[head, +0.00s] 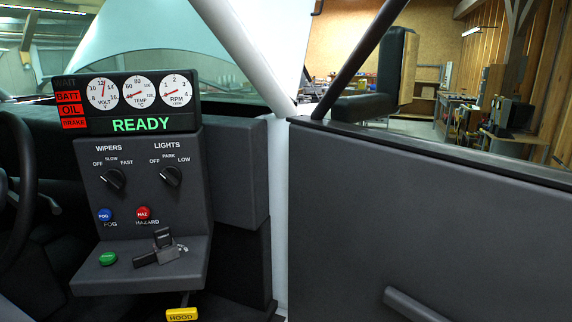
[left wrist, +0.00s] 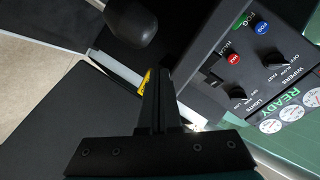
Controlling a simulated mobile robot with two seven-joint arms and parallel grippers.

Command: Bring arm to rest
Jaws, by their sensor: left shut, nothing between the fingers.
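My left gripper (left wrist: 158,75) shows in the left wrist view with its two dark fingers together and nothing between them. Its fingertips point toward the dash console, whose panel (left wrist: 205,90) fills the upper right there. The yellow hood handle (left wrist: 145,82) is partly hidden behind the fingers; I cannot tell whether they touch. In the head view the hood handle (head: 182,314) hangs below the console (head: 150,200). No gripper shows in the head view. My right gripper is in neither view.
The console carries the wiper knob (head: 113,179), lights knob (head: 171,177), blue fog button (head: 105,215), red hazard button (head: 143,213) and green button (head: 108,258). The display (head: 140,124) reads READY. A steering wheel (head: 15,215) is at left, a grey door (head: 430,210) at right.

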